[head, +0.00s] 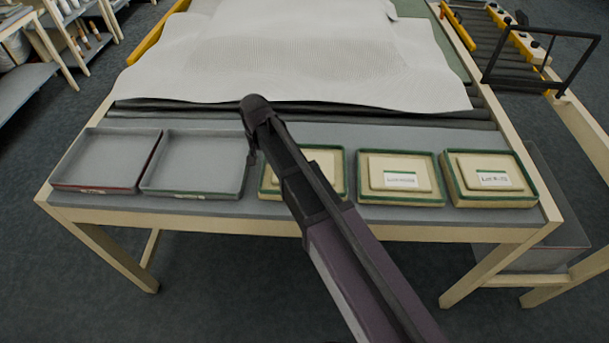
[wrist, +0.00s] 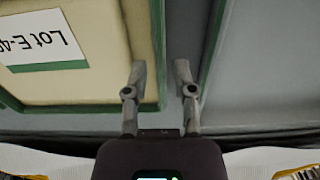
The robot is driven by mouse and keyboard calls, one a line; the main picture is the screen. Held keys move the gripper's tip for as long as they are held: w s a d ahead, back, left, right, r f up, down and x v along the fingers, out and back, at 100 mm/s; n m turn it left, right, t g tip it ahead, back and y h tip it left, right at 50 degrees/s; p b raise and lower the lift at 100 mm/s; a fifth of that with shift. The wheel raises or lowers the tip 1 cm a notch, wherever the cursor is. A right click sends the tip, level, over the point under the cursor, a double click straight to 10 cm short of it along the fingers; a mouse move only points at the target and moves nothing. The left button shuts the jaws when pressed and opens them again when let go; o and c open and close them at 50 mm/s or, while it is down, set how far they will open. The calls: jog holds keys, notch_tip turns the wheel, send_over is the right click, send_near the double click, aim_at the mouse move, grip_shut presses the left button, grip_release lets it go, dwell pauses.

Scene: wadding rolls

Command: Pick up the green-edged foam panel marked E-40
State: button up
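The cream foam panel with a green edge (wrist: 85,88) fills the left of the wrist view, and its upside-down label (wrist: 38,40) reads "Lot E-40". In the head view it appears to be the panel in the third tray (head: 322,160), partly hidden behind my arm. My gripper (wrist: 160,78) is open and empty. In the wrist view one fingertip overlaps the panel and the other is past its green side edge. I cannot tell their height above the panel. In the head view my gripper (head: 250,150) is near this tray's left side, its fingers mostly hidden.
Two empty grey trays (head: 107,160) (head: 195,162) stand to the left. Two trays to the right hold similar panels (head: 400,172) (head: 491,175); the far-right label seems to read R-70. White wadding (head: 290,50) covers the table behind.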

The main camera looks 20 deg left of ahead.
jog(key=shift+f+b, duration=0.85)
jog(key=shift+f, duration=0.3)
grip_shut()
